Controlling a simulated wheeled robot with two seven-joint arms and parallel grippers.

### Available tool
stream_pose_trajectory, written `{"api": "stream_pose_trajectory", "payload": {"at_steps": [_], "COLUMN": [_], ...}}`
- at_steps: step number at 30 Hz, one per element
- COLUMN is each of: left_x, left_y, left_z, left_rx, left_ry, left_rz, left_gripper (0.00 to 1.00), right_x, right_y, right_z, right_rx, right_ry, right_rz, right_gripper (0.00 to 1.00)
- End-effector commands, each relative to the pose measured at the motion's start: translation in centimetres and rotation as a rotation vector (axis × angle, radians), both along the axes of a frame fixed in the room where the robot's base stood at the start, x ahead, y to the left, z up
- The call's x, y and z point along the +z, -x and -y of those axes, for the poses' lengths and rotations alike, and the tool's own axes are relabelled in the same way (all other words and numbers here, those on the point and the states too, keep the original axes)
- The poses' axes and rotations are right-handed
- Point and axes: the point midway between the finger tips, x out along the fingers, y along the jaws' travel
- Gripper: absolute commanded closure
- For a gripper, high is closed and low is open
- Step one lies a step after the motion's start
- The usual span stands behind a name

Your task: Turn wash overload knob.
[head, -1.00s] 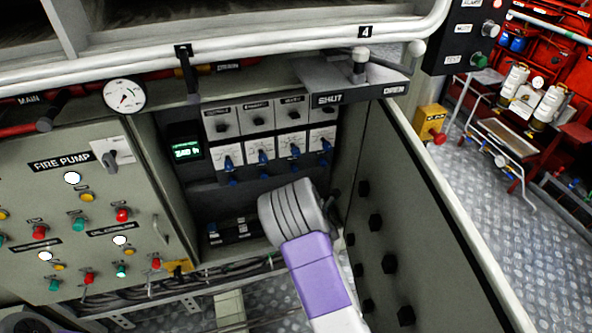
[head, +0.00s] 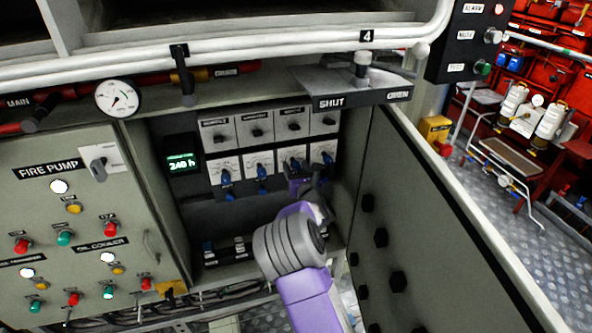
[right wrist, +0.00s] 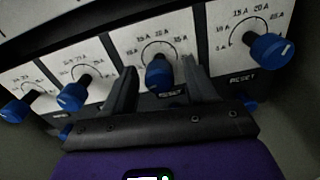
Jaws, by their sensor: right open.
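A row of blue knobs on white dial plates sits inside the open cabinet. I cannot read which plate is the wash overload. My right gripper (head: 299,185) reaches into the cabinet at the third knob from the left (head: 298,165). In the right wrist view the open fingers (right wrist: 158,68) stand on either side of that blue knob (right wrist: 158,74), with gaps visible. The rightmost knob (right wrist: 270,47) and the second knob (right wrist: 72,95) lie outside the fingers. My left gripper is not in view.
The open cabinet door (head: 430,220) stands right of my right arm. The fire pump panel (head: 60,215) is on the left. A SHUT/OPEN lever ledge (head: 362,92) juts out above the knobs. Small blue reset buttons sit under the dials.

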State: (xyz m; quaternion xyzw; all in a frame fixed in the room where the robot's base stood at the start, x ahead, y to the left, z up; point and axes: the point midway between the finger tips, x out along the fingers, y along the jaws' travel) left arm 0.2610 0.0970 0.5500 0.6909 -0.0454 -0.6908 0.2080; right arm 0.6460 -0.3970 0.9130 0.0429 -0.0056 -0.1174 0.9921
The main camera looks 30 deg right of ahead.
Motion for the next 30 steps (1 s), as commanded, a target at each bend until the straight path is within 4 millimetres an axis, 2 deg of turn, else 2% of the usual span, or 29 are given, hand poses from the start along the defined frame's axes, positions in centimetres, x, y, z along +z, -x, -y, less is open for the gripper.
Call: {"api": "stream_pose_trajectory", "payload": {"at_steps": [11, 22, 30], "left_x": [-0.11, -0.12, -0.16], "left_y": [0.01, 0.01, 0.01], "left_z": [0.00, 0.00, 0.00], "left_rx": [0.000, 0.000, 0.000], "left_ry": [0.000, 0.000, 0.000], "left_rz": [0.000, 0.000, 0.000], "left_gripper": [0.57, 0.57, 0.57], "right_x": [-0.04, -0.04, -0.07], "right_y": [-0.55, -0.53, -0.52], "right_z": [0.10, 0.09, 0.10], "right_rx": [0.000, 0.000, 0.000], "right_ry": [-0.001, -0.001, -0.020], "right_rz": [-0.001, -0.001, 0.004], "right_gripper": [0.44, 0.99, 1.00]}}
